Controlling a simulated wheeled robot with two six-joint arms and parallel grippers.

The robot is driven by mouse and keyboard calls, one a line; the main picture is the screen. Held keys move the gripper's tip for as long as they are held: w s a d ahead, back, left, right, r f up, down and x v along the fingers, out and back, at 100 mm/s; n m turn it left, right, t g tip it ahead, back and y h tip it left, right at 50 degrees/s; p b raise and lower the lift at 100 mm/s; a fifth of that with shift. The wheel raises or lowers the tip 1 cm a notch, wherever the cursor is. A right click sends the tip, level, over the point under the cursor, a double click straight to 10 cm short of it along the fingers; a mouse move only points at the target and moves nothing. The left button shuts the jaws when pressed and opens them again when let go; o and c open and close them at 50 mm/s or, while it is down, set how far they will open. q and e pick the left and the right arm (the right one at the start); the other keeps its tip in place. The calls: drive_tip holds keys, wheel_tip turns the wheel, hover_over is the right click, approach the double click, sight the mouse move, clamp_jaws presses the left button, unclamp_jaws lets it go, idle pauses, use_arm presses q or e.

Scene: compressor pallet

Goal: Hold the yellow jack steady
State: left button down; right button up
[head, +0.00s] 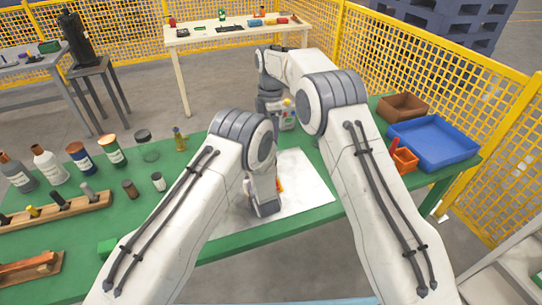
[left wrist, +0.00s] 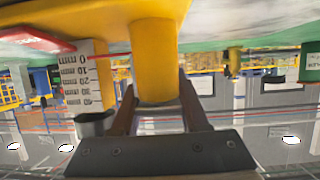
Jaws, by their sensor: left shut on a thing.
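The yellow jack (left wrist: 155,45) fills the upper middle of the left wrist view as a thick yellow cylinder under a pale surface. In the head view my left wrist stands over the pale sheet on the green table. Only a small orange-yellow bit of the jack (head: 279,185) shows beside it. The rest of the jack is hidden by my arm. My right arm reaches to the back of the table, but its fingers are hidden.
A millimetre scale (left wrist: 87,72) and a red thing (left wrist: 35,40) are close to the jack. Several bottles (head: 50,165) and a wooden peg rack (head: 60,208) stand at the left. A blue tray (head: 462,157), an orange bin (head: 404,161) and a brown box (head: 402,106) sit at the right.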

wheel_tip(320, 180, down, 10)
drive_tip(key=shift+f, duration=0.1)
idle(0.4)
clamp_jaws()
